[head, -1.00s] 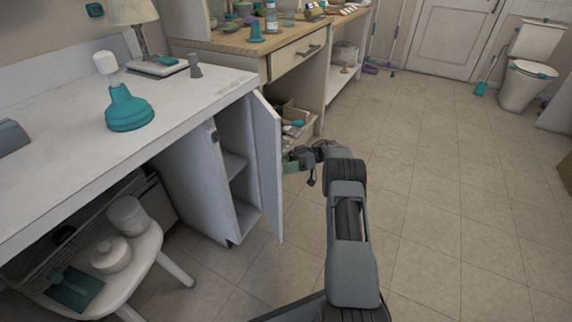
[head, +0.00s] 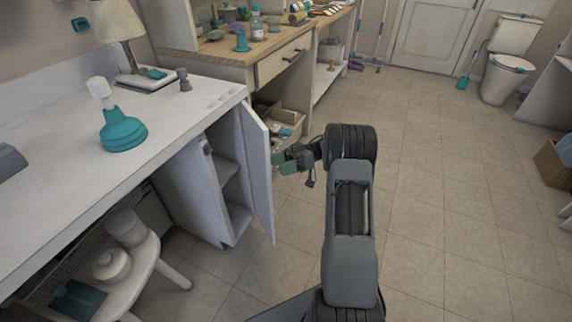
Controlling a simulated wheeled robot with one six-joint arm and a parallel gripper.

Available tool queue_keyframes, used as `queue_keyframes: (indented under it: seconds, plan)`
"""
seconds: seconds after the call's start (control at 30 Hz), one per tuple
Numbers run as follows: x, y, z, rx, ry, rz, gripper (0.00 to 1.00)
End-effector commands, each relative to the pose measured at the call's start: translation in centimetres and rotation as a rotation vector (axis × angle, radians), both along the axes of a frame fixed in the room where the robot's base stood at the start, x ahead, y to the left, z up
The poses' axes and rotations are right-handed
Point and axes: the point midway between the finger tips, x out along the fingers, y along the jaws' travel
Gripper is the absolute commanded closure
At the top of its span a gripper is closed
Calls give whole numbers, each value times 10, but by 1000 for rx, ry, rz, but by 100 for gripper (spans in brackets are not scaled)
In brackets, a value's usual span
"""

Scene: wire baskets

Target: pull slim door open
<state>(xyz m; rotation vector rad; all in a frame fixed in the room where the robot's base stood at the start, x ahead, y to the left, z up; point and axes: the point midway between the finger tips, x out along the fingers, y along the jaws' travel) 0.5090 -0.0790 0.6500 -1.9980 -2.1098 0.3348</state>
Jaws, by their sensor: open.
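The slim white door (head: 258,170) of the cabinet under the white counter stands open, swung out toward the right. The cabinet's inside (head: 236,180) shows a shelf and is otherwise empty where I can see. My gripper (head: 282,162), with greenish fingertips, is just right of the door's outer edge, at about mid-height. The jaws are open with nothing seen between them. Whether a fingertip touches the door I cannot tell. No handle on the door is visible from here.
The white counter (head: 190,117) carries a teal plunger-like object (head: 123,132) and a lamp. Beyond the door, a wooden-topped desk (head: 225,50) has crates beneath. The tiled floor (head: 450,190) to the right is clear.

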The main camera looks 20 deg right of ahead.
Motion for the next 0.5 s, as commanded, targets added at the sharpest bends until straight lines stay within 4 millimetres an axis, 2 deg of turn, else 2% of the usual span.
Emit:
queue_keyframes:
  seconds: [0.03, 0.2, 0.5]
  plan:
    - [-8, 1, 8, 1, 1, 0, 30]
    - [-32, 5, 17, 1, 1, 0, 30]
    - [-52, 8, 24, 0, -1, 0, 30]
